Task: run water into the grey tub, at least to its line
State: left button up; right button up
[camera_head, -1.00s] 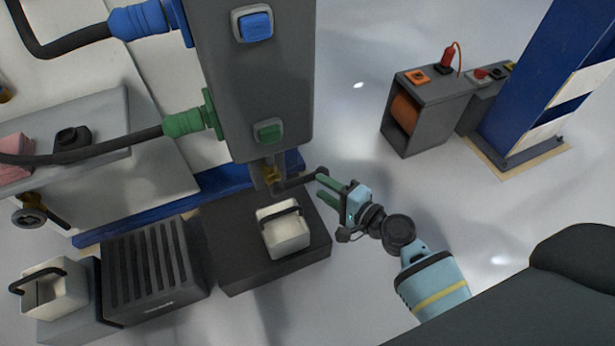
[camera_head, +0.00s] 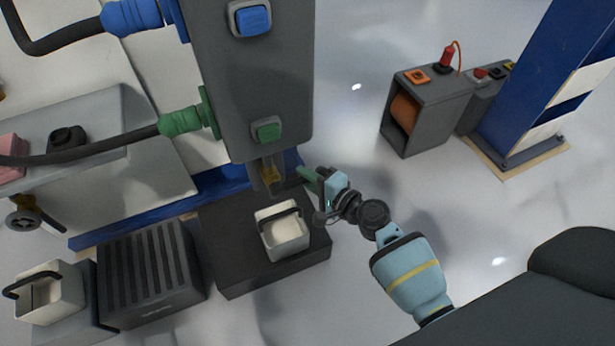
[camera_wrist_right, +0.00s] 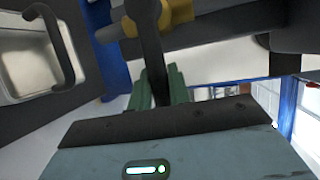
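A pale grey tub (camera_head: 284,239) with a dark handle stands upright on a black stand, below the tap. It also shows in the right wrist view (camera_wrist_right: 22,62), where no water can be made out; its line cannot be made out. The brass tap (camera_head: 268,176) hangs under the dark grey column and has a dark lever (camera_head: 286,185). My right gripper (camera_head: 307,177) is at the lever, right of the tap. In the right wrist view the lever (camera_wrist_right: 152,55) runs between the green fingers, which are close together around it. My left gripper is not in view.
The black stand (camera_head: 235,275) is next to a ribbed dark box (camera_head: 150,270). A second pale tub (camera_head: 50,290) with a handle stands far left. The column has a green button (camera_head: 267,130) and a blue button (camera_head: 250,18). The floor at right is open up to a grey cabinet (camera_head: 425,125).

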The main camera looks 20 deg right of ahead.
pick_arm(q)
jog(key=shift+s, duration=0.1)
pick_arm(e)
grip_shut()
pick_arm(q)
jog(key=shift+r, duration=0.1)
